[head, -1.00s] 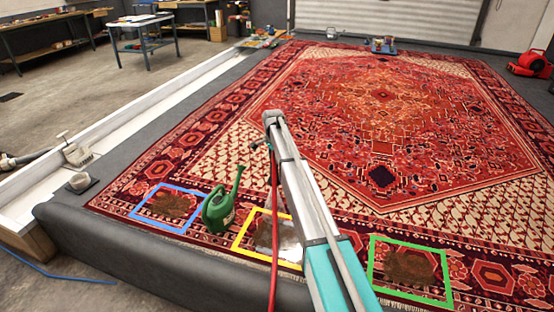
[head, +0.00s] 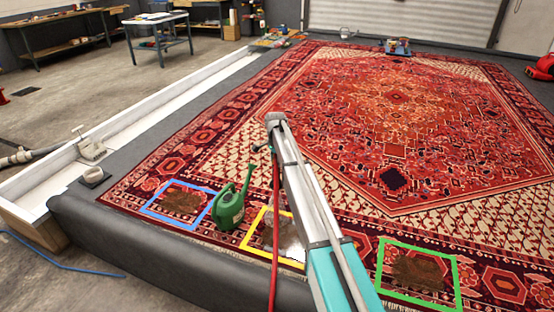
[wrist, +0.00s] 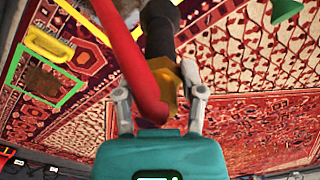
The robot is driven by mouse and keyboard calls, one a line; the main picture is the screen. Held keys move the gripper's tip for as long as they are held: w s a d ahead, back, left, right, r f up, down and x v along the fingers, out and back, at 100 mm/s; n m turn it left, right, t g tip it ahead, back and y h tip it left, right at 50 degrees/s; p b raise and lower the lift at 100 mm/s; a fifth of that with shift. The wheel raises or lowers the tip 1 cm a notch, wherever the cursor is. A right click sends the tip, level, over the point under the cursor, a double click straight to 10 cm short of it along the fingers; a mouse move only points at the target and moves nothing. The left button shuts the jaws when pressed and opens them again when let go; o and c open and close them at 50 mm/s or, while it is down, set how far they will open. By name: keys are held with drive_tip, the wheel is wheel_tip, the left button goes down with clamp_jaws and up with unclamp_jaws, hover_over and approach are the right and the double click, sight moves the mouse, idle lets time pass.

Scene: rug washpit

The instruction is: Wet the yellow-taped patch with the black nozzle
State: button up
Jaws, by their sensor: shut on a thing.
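The black nozzle (wrist: 160,28), with a brass-coloured collar and red hose (wrist: 140,60), is held between the fingers of my gripper (wrist: 162,92) in the wrist view. In the head view the gripper is mostly hidden by my arm; a small dark tip, likely the nozzle (head: 256,148), shows left of the arm. The yellow-taped patch (head: 248,244) lies on the rug's near border, partly covered by the arm and hose.
A green watering can (head: 229,208) stands between the blue-taped patch (head: 181,201) and the yellow one. The green-taped patch (head: 418,272) is to the right, also in the wrist view (wrist: 42,82). A yellow object (wrist: 50,45) beside it there is unclear. A white trough (head: 130,130) runs along the left.

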drive_tip(key=shift+s+a, duration=1.25)
drive_tip(key=shift+s, duration=1.85)
drive_tip(key=shift+s+a, duration=1.3)
drive_tip(key=shift+s, duration=1.85)
drive_tip(key=shift+s+a, duration=1.25)
drive_tip(key=shift+s, duration=1.85)
clamp_jaws()
drive_tip(key=shift+a, duration=0.15)
